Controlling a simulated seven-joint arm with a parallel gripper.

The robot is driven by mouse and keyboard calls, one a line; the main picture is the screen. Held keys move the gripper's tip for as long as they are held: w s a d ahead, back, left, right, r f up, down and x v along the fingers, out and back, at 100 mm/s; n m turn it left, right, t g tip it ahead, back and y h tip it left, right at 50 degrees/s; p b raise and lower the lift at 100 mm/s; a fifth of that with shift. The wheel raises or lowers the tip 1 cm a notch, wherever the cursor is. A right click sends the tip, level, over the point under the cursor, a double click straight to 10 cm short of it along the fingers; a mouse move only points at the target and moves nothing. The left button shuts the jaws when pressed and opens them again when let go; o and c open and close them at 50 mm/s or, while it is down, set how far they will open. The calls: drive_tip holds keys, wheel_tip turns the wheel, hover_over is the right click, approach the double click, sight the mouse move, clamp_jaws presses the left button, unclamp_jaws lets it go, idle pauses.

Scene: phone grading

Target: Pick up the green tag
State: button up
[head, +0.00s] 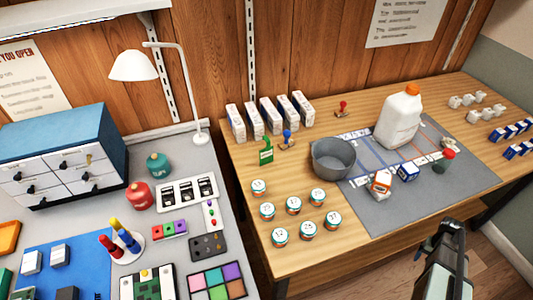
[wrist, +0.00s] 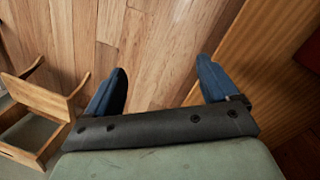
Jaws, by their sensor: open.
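The green tag (head: 266,152) stands on the wooden table in the head view, left of the grey pot and in front of the white boxes. It appears upright, with a small loop at its top. My gripper (head: 451,226) is at the lower right, off the table's front edge and far from the tag. In the wrist view my gripper (wrist: 160,82) has its two dark blue fingers wide apart with nothing between them. The tag does not show in the wrist view.
A grey pot (head: 333,158), a blue-handled stamp (head: 287,140) and several white boxes (head: 265,117) crowd around the tag. Several lidded jars (head: 293,205) stand in front. A large white jug (head: 398,118) stands on the grey mat (head: 400,213). A chair (wrist: 45,115) is beside my gripper.

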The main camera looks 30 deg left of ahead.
drive_tip(key=w+d+r+m+t+h, duration=0.1)
drive_tip(key=w+d+r+t, duration=0.1)
drive_tip(key=w+d+r, duration=0.75)
drive_tip(key=w+d+r+m+t+h, duration=0.1)
drive_tip(key=w+d+r, duration=0.45)
drive_tip(key=r, duration=0.65)
drive_tip(key=w+a+r+t+y, duration=0.1)
drive_tip(key=w+a+r, duration=0.4)
drive_tip(key=r, duration=0.5)
drive_tip(key=w+a+r+t+y, duration=0.1)
drive_tip(key=w+a+r, duration=0.1)
drive_tip(key=a+r, duration=0.65)
drive_tip(key=w+a+r+n+y, duration=0.1)
drive_tip(key=a+r+y, duration=0.15)
drive_tip(key=a, duration=0.75)
drive_tip(key=a+r+n+y, duration=0.1)
drive_tip(key=a+r, duration=0.2)
drive_tip(key=a, duration=0.6)
drive_tip(key=n+g+h, duration=0.2)
drive_tip(key=n+g, duration=0.1)
drive_tip(key=n, duration=1.1)
hover_over(267, 149)
drive_tip(key=w, duration=0.2)
drive_tip(key=shift+s+a+f, duration=0.2)
drive_tip(key=shift+a+f, duration=0.05)
drive_tip(key=shift+f, duration=0.45)
wheel_tip(267, 149, down, 13)
drive_tip(key=shift+s+a+f, duration=0.1)
drive_tip(key=shift+a, duration=0.05)
drive_tip(key=c, duration=1.1)
